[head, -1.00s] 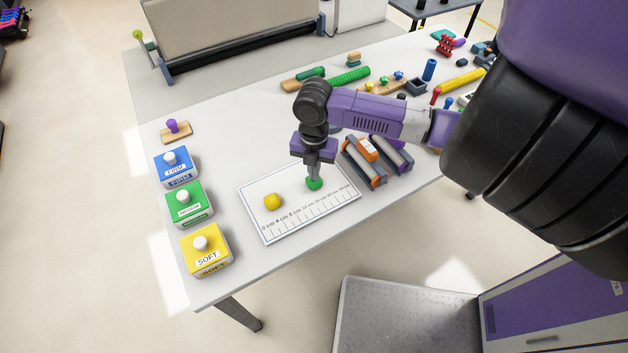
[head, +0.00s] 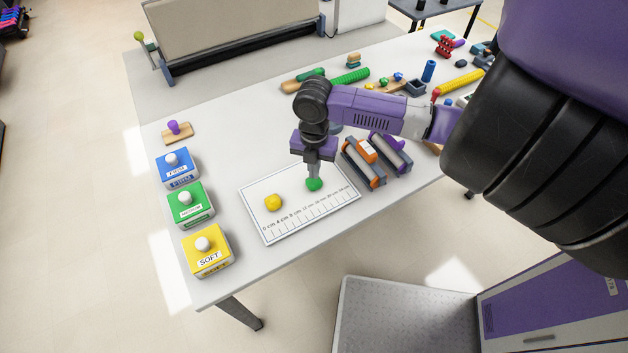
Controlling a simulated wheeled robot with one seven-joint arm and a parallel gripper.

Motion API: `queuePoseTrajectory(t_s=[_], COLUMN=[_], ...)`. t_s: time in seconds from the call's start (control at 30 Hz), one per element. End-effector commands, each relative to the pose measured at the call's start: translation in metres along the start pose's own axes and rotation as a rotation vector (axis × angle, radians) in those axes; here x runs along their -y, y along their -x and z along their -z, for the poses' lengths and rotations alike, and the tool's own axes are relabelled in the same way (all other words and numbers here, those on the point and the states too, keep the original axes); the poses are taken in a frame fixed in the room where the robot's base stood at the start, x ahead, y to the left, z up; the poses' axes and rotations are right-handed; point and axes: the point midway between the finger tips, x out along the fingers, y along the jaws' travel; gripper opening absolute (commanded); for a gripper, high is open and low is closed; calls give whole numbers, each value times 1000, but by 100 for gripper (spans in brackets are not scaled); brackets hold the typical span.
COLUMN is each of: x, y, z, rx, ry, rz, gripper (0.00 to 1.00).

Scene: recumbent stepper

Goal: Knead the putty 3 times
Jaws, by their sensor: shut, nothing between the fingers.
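Two lumps of putty sit on a white mat (head: 272,232) with a centimetre scale along its front edge. The yellow putty (head: 273,202) is a rounded lump on the left of the mat. The green putty (head: 314,185) is a small lump to its right, near the middle of the mat. My gripper (head: 314,175) points straight down over the green putty, with its shut fingertips at the lump's top. The fingers hide part of the green putty, and I cannot tell how far they press into it.
Blue, green (head: 190,206) and yellow (head: 207,252) boxes with white knobs stand along the left edge. Orange and purple rollers in grey holders (head: 364,165) stand close to the right of the mat. More tools crowd the far right. The table between boxes and mat is clear.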

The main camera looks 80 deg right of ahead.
Motion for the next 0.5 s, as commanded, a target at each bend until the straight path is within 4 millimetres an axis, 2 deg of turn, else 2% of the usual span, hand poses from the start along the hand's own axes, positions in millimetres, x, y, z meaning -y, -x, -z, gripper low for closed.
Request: queuePoseTrajectory(t_s=[0.5], x=[0], y=[-5], z=[0], rx=[0], ry=[0], rz=[-1], gripper=[0])
